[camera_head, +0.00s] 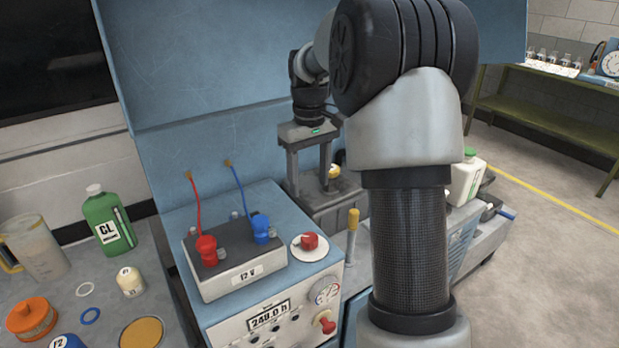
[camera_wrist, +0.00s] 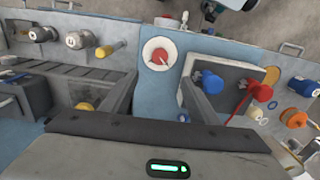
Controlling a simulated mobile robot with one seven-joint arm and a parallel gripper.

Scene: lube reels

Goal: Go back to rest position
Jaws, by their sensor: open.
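My gripper (camera_head: 309,178) is in the middle of the head view, behind the near part of my arm. It points down with its two fingers apart and nothing between them. In the wrist view the open gripper (camera_wrist: 158,92) shows a finger on each side, above the blue panel. The red rotary knob (camera_wrist: 160,56) lies beyond the fingertips in that view. In the head view the gripper is behind the grey 12 V battery (camera_head: 240,279) and the red knob (camera_head: 309,242). My near arm link hides part of the scene on the right.
Red (camera_head: 206,249) and blue (camera_head: 262,228) clamps sit on the battery. A green bottle (camera_head: 107,224), a jug (camera_head: 33,250) and an orange-lidded jar (camera_head: 31,318) stand at left. Open floor (camera_head: 545,235) is at right.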

